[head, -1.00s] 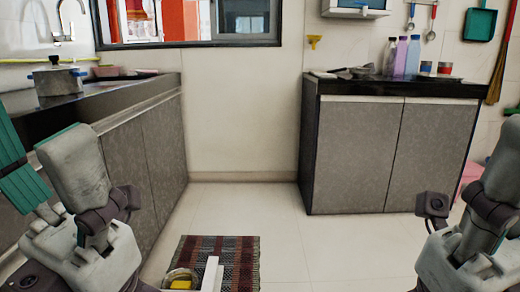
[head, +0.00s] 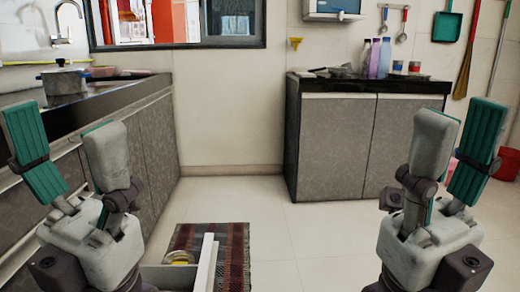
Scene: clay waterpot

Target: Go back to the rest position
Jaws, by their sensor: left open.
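My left gripper (head: 62,118) is raised at the left of the head view, in front of the left counter. Its teal-padded finger and its pale grey finger stand apart, with nothing between them. My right gripper (head: 461,112) is raised at the right side, in front of the far cabinet's right end. Its two fingers point up and stand apart, and I see nothing held between them. Neither gripper appears to touch anything.
A pale open box (head: 206,262) with a yellow item (head: 178,258) shows at the bottom, over a striped mat (head: 237,250). The left counter (head: 158,130) carries a pot (head: 64,80). Bottles (head: 374,58) stand on the far cabinet (head: 336,145). A red bucket (head: 507,163) is at right. The middle floor is clear.

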